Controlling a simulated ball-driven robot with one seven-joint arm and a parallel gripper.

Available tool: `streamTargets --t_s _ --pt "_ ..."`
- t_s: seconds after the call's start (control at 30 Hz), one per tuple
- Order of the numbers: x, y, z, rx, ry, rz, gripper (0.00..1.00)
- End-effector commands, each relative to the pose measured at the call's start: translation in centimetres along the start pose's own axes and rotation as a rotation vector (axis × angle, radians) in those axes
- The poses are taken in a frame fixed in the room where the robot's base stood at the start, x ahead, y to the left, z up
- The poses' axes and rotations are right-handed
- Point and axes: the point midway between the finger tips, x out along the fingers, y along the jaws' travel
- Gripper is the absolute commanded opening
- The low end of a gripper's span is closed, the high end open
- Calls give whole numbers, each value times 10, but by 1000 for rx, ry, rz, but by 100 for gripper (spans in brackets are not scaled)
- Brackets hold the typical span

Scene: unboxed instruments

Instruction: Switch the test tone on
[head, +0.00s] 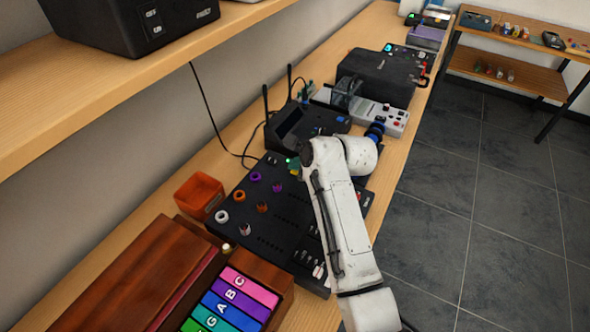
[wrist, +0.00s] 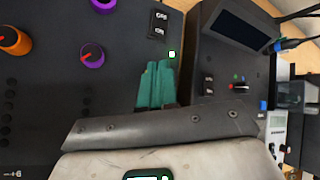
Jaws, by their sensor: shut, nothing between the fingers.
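A black panel with knobs (wrist: 40,85) fills the left of the wrist view, and the same panel (head: 235,205) lies on the wooden bench in the head view. A black rocker switch (wrist: 159,23) marked OFF and ON sits near its edge, with a small bright greenish-white light (wrist: 171,54) below it. I see no readable "test tone" label. My gripper (wrist: 155,68) has its teal fingers together and empty, pointing toward the light and rocker. Whether the fingertips touch the panel is unclear. In the head view my arm hides part of the panel.
A black device with a screen and antennas (head: 309,124) stands beside the panel; its dark screen (wrist: 238,25) shows in the wrist view. Behind it are a grey unit (head: 393,117) and a black box (head: 376,72). An orange bin (head: 199,192) and wooden instrument (head: 150,275) stand nearer.

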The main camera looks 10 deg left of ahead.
Motion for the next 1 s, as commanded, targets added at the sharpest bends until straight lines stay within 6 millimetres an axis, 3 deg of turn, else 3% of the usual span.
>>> streamTargets --t_s 1.0 --pt "-6 -4 4 0 0 1 0"
